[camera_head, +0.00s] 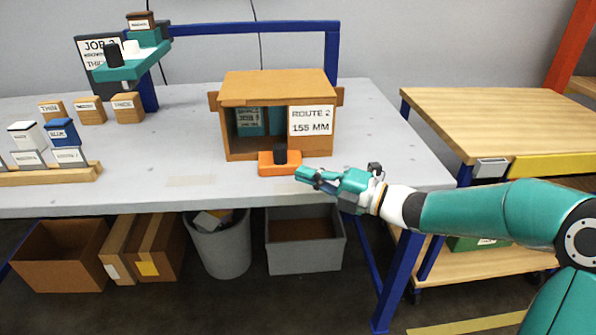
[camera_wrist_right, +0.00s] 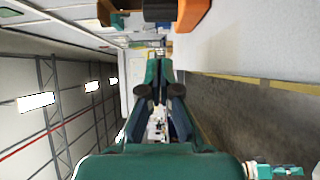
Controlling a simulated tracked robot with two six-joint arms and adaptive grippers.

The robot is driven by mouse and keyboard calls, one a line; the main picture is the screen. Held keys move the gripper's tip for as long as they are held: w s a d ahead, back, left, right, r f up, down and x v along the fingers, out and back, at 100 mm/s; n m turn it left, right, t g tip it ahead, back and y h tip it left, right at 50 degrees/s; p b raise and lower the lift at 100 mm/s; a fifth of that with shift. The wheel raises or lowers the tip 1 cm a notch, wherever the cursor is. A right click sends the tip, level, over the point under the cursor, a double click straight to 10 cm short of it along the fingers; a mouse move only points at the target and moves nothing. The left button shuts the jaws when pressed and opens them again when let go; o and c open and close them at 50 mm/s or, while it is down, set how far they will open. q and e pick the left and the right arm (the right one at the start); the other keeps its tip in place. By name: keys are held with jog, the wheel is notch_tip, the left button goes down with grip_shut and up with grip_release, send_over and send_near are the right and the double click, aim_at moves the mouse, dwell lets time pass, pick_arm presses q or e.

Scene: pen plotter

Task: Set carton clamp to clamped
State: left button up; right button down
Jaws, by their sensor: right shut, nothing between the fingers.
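The carton (camera_head: 278,88), a brown box labelled "ROUTE 2 155 MM" with an open front, stands on the grey bench. At its front edge is an orange block (camera_head: 280,168) with a black knob (camera_head: 280,155), which looks like the carton clamp; I cannot tell its setting. In the right wrist view the orange part (camera_wrist_right: 191,14) and the black knob (camera_wrist_right: 160,9) show at the top edge. My right gripper (camera_head: 303,176) is shut and empty, just right of the orange block; I cannot tell whether it touches. My left gripper is not in view.
A blue frame (camera_head: 333,50) rises behind the carton. A teal holder (camera_head: 133,65), small labelled blocks (camera_head: 90,110) and a wooden rack (camera_head: 50,173) are on the left. A wooden-topped cart (camera_head: 500,115) stands right. The bench (camera_head: 180,150) is clear between rack and carton.

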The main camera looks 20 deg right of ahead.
jog(key=v, duration=0.7)
jog(key=shift+s+d, duration=0.2)
jog(key=shift+d, duration=0.05)
jog(key=shift+f, duration=0.1)
